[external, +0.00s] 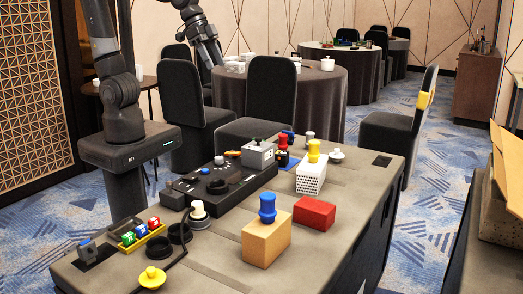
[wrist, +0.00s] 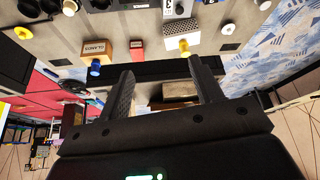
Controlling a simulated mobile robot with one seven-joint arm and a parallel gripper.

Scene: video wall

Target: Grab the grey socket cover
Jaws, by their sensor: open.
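I cannot tell for sure which thing is the grey socket cover. A small blue-grey piece (external: 87,247) stands on a dark square inset at the near left corner of the table in the external view. A larger grey box (external: 258,155) with knobs on top sits at mid-table; it also appears at the top of the wrist view (wrist: 178,8). My gripper (external: 213,62) is raised above and behind the table, apart from everything on it. In the wrist view my gripper (wrist: 162,77) has its two fingers wide apart, with nothing held between them.
The long grey table (external: 215,250) carries a wooden block (external: 266,240) with a blue knob, a red block (external: 314,212), a white perforated block (external: 311,178) with a yellow knob, and a tray of coloured pieces (external: 139,237). Dark chairs (external: 271,95) stand behind it.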

